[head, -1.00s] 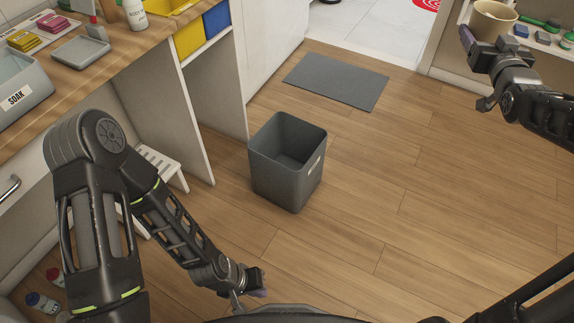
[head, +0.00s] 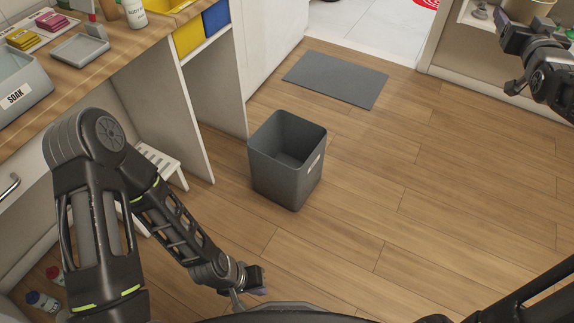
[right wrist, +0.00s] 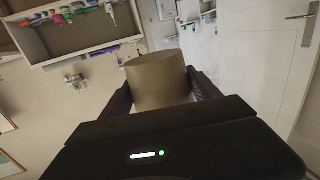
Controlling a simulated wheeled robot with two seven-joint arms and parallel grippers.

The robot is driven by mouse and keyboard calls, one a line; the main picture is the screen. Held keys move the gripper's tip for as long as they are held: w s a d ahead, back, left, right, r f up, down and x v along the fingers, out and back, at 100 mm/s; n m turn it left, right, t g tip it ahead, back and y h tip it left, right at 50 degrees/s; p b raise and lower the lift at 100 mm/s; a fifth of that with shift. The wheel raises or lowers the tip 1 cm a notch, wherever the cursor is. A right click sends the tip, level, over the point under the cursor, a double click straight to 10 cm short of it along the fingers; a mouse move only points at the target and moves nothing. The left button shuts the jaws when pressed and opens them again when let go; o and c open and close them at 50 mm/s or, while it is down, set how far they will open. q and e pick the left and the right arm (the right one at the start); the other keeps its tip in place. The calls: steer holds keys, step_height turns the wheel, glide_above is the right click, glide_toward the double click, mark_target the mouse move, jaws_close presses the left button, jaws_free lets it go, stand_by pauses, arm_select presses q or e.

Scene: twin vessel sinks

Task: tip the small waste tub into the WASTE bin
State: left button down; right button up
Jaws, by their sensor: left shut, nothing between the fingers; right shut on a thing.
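The small waste tub (head: 530,9) is tan and round and is partly cut off at the top right of the head view. My right gripper (head: 508,27) is shut on it. In the right wrist view the tub (right wrist: 158,82) sits between the two fingers; its contents are hidden. The dark grey bin (head: 285,175) stands upright on the floor in the middle of the head view, open at the top. A pale label is on its right side, too small to read. My left gripper (head: 258,281) is shut and empty, low over the floor, below the bin in the picture.
A grey mat (head: 336,80) lies behind the bin. A wooden counter (head: 125,55) with a SOAK tub (head: 20,95) is at the left, with a white step stool (head: 160,165) beneath. A shelf (head: 468,20) is at the right. The floor right of the bin is clear.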

stand_by(0.3)
steer(key=s+a+f+n+y, duration=0.2)
steer(key=a+f, duration=0.3)
steer(key=a, duration=0.5)
steer(key=s+a+f+n+y, duration=0.2)
steer(key=a+f+y, duration=0.2)
steer(key=a, duration=0.6)
steer(key=s+a+f+n+y, duration=0.2)
steer(key=a+f, duration=0.4)
steer(key=a, duration=0.3)
steer(key=shift+a+f+y, duration=0.25)
steer(key=shift+a+y, duration=0.15)
steer(key=shift+y, duration=0.4)
